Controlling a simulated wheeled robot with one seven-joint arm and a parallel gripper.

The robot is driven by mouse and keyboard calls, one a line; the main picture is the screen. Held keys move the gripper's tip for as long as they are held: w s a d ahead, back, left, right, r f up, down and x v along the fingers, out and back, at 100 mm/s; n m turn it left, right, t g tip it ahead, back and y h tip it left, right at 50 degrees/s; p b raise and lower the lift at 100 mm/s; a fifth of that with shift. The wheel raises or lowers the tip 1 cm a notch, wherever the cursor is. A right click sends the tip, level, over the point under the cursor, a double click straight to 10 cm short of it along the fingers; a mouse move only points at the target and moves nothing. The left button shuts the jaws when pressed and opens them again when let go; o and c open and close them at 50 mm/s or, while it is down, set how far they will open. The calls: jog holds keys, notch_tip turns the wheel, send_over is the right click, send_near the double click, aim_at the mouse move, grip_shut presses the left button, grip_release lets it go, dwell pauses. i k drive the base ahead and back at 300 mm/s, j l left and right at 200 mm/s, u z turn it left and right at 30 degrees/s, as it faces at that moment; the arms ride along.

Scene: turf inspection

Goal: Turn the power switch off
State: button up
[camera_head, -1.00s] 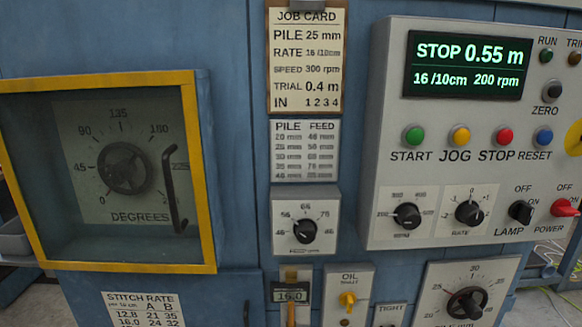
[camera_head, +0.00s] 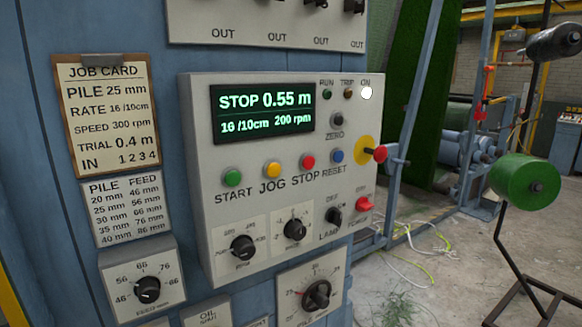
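The power switch (camera_head: 364,205) is a red knob at the lower right of the grey control panel (camera_head: 205,200), with the POWER label under it. Its exact pointing is too small to read in this slanted view. The white ON light (camera_head: 367,92) at the panel's top right is lit. The green display (camera_head: 262,112) is lit and reads STOP 0.55 m, 16/10cm, 200 rpm. The black LAMP switch (camera_head: 334,216) sits just left of the power switch. My gripper is not in view.
A red emergency-type button (camera_head: 379,153) on a yellow base sticks out above the power switch. START (camera_head: 233,177), JOG, STOP and RESET buttons line the panel. Open concrete floor with loose cables (camera_head: 420,245) lies to the right. A green roll (camera_head: 527,182) stands on a dark stand there.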

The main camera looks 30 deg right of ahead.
aim_at(363, 205)
jog(key=z, duration=1.4)
